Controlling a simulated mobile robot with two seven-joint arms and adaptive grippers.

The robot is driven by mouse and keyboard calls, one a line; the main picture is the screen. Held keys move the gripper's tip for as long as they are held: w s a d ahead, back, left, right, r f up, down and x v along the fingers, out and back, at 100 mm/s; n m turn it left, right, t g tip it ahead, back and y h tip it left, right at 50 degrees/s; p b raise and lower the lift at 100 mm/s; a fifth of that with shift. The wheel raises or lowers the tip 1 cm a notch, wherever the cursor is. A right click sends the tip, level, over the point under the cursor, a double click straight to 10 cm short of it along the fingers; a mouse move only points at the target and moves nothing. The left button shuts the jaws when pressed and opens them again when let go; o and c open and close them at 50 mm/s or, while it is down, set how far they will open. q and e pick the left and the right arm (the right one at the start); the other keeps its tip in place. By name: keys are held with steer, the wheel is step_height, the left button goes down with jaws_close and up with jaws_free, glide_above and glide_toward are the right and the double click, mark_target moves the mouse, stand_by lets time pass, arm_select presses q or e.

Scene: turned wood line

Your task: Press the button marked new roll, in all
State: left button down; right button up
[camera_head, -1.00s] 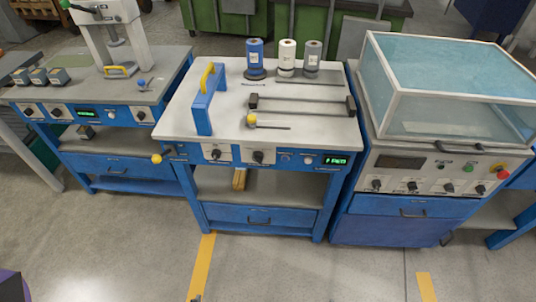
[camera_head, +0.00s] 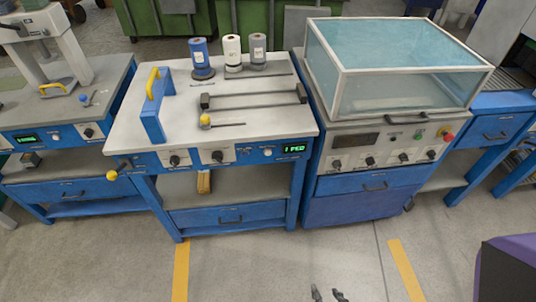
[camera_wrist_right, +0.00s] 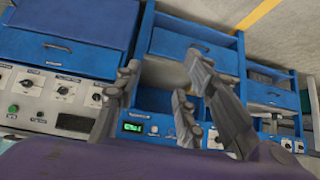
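The middle blue bench (camera_head: 215,110) has a front panel with black knobs and a lit green display (camera_head: 295,149). A small pale round button (camera_head: 267,152) sits just left of that display. The lettering there is too small to read, so I cannot confirm it is the new roll button. In the right wrist view the panel appears upside down, with the display (camera_wrist_right: 132,127) beside the button (camera_wrist_right: 154,130). My right gripper (camera_head: 328,294) shows only its dark fingertips at the bottom, below and apart from the bench. In the wrist view its fingers (camera_wrist_right: 170,95) are spread and empty. My left gripper is out of view.
The bench top carries a blue roll (camera_head: 202,60), a white roll, a grey roll, bars and a yellow-topped blue handle (camera_head: 153,105). A cabinet with a clear cover (camera_head: 395,75) stands at right, a press bench at left. The floor in front is open.

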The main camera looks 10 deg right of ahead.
steer(key=shift+w+a+r, duration=0.1)
steer(key=shift+w+a, duration=0.05)
steer(key=shift+w, duration=0.2)
jaws_close()
steer(key=shift+s, duration=0.2)
steer(key=shift+s, duration=0.4)
steer(key=shift+w, duration=0.45)
